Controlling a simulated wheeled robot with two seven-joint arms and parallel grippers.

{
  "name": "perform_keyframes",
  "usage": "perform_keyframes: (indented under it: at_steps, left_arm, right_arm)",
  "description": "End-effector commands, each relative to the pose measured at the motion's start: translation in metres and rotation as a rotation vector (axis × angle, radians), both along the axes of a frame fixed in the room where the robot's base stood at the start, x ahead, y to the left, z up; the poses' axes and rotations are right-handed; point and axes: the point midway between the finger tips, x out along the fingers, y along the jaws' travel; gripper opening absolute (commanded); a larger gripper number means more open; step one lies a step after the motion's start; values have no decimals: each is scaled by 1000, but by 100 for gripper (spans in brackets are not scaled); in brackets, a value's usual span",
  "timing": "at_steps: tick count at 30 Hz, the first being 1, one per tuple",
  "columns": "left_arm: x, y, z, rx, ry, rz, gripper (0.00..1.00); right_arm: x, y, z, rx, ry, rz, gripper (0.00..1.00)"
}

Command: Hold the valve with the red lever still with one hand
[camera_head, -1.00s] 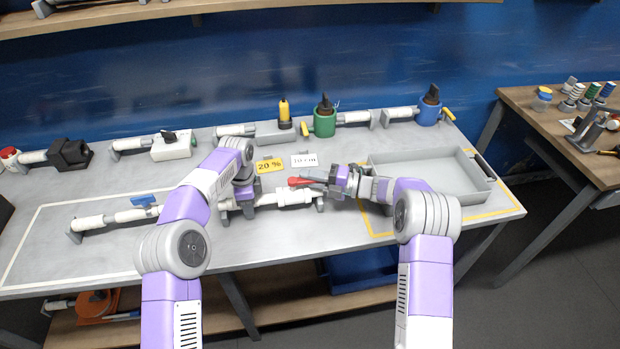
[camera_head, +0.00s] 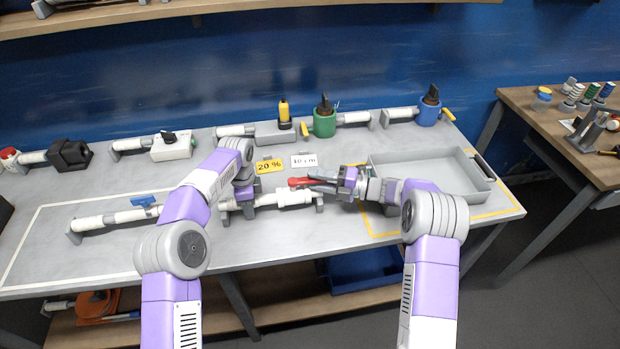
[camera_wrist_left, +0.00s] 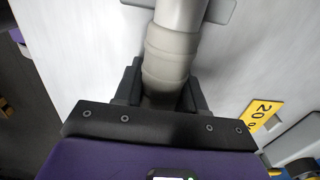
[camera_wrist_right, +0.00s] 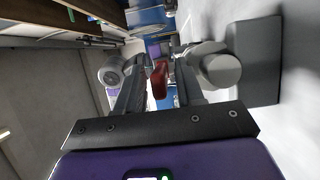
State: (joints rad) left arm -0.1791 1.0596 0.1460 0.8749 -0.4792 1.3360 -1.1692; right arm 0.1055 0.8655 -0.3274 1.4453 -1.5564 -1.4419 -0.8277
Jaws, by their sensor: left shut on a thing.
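The valve with the red lever is a white pipe piece (camera_head: 290,198) lying on grey supports at the front middle of the bench. Its red lever (camera_head: 300,182) points left along the pipe; it also shows in the right wrist view (camera_wrist_right: 160,79). My left gripper (camera_head: 241,200) is shut around the left end of this pipe. In the left wrist view the pale pipe (camera_wrist_left: 172,45) sits between the fingers (camera_wrist_left: 163,92). My right gripper (camera_head: 322,183) is open at the right of the lever. In the right wrist view its fingers (camera_wrist_right: 160,88) stand apart, with the lever seen between them, apparently untouched.
A valve with a blue lever (camera_head: 143,201) lies to the left. A grey tray (camera_head: 425,160) stands at the right. A yellow 20 % card (camera_head: 270,167) and a white card (camera_head: 304,160) stand just behind. Several pipe fittings line the back.

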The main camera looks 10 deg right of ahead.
Motion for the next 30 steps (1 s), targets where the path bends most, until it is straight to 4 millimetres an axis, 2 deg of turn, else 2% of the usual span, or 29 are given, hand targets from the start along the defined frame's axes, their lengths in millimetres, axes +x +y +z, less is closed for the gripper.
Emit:
perform_keyframes:
  at_steps: [1,6,12,18,28,29,30]
  left_arm:
    - [0,0,0,-1,-1,0,0]
    - [0,0,0,-1,-1,0,0]
    - [0,0,1,-1,-2,1,0]
    - [0,0,1,-1,-2,1,0]
    - [0,0,1,0,-2,1,0]
    - [0,0,1,0,-2,1,41]
    - [0,0,1,0,-2,1,48]
  right_arm:
    - [-4,-12,0,0,0,-4,37]
    - [-19,-46,0,0,0,-4,37]
    - [-33,-76,0,0,0,-1,37]
    - [-38,-87,0,0,0,1,37]
    - [-38,-87,0,0,0,1,37]
    - [-38,-87,0,0,0,1,37]
    - [-38,-87,0,0,0,1,37]
